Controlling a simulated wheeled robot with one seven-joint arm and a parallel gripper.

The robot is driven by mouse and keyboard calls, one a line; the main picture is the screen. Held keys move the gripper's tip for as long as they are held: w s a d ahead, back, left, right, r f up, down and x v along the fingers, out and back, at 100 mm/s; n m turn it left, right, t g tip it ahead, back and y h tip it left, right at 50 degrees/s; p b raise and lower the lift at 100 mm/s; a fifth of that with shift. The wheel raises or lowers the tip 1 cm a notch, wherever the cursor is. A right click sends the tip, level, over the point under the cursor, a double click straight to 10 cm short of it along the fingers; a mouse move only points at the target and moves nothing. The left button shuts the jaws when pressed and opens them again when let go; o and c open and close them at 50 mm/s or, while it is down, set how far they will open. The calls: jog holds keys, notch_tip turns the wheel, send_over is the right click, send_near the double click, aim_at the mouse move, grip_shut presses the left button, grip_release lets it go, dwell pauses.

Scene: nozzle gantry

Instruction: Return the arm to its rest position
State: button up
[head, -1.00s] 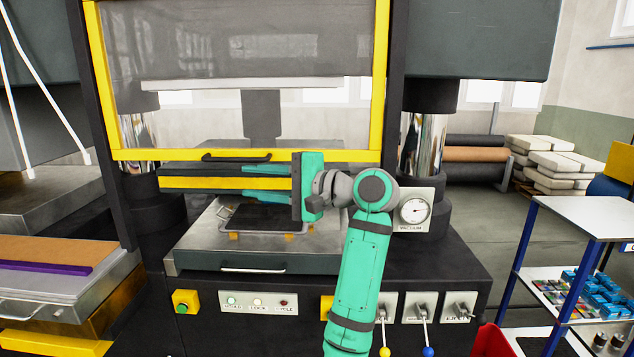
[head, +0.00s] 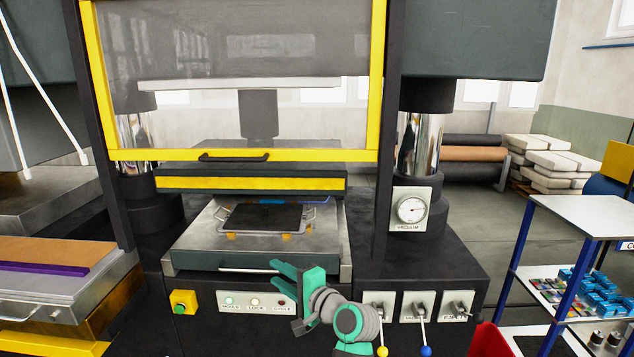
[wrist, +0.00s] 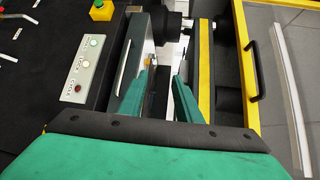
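My gripper (head: 280,272) is teal with a dark palm and sits low in the head view, in front of the press's lower front edge, just right of the small indicator panel. Its fingers point left. In the wrist view the two teal fingers (wrist: 158,97) stand apart with a gap between them and nothing held. My forearm is folded down out of the bottom of the head view.
The press has a yellow-framed clear guard (head: 240,156), a sliding tray (head: 190,245) with a dark plate (head: 262,217), a vacuum gauge (head: 411,210) and levers (head: 421,307). A shelf cart (head: 585,215) stands right, a bench (head: 60,280) left. Open floor lies behind the cart.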

jog(key=s+d+f+t+h, duration=0.1)
jog(key=s+f+h, duration=0.15)
jog(key=f, duration=0.45)
jog(key=s+d+f+h, duration=0.1)
jog(key=s+d+f, duration=0.15)
jog(key=f, duration=0.45)
jog(key=s+d+f+t+h, duration=0.1)
jog(key=s+f+h, duration=0.1)
jog(key=s+f, duration=0.35)
jog(key=s+d+f+n+h, duration=0.1)
jog(key=s+d+f+h, duration=0.25)
jog(key=s+f, duration=1)
jog(key=s+d+r+n+h, duration=0.1)
jog(key=s+n, duration=0.2)
jog(key=s, duration=0.9)
jog(key=s+d+r+n+h, duration=0.1)
jog(key=s+n+h, duration=0.15)
jog(key=s, duration=1.05)
jog(key=s+r+n+t, duration=0.1)
jog(key=s+r+n, duration=0.3)
jog(key=s+r, duration=0.2)
jog(key=shift+s+a+r+y, duration=0.25)
jog(key=shift+s+a+y, duration=0.2)
jog(key=shift+s, duration=0.65)
